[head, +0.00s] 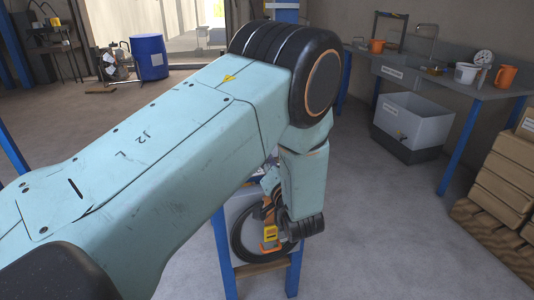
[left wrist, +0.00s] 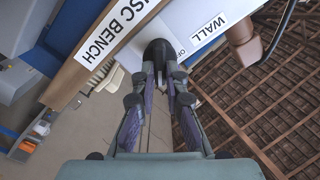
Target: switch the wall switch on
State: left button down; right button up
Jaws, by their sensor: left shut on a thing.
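In the left wrist view my left gripper (left wrist: 160,75) is shut on a dark rounded knob (left wrist: 158,48). The knob stands at a white panel (left wrist: 178,22). A WALL label (left wrist: 208,30) is to its right, and small partly hidden letters that look like OFF lie between. A label ending in "SC BENCH" (left wrist: 115,30) is on a brown-edged strip to the left. The fingers hide part of the knob, and I cannot tell its switch position. In the head view my left arm covers the middle and hides the panel. My right gripper is not in view.
In the head view a blue-legged stand (head: 292,278) with a dark coiled ring is below my left forearm. A grey workbench (head: 440,82) with cups stands at the right, over a grey bin (head: 410,122). The floor between is clear.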

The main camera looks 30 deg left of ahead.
pick_arm(q)
jog(key=shift+m+p, duration=0.35)
jog(key=shift+m, duration=0.25)
jog(key=c, duration=1.4)
grip_release()
jog(key=shift+r, duration=0.1)
notch_tip(320, 180, up, 10)
jog(key=shift+w+f, duration=0.1)
jog(key=shift+f, duration=0.05)
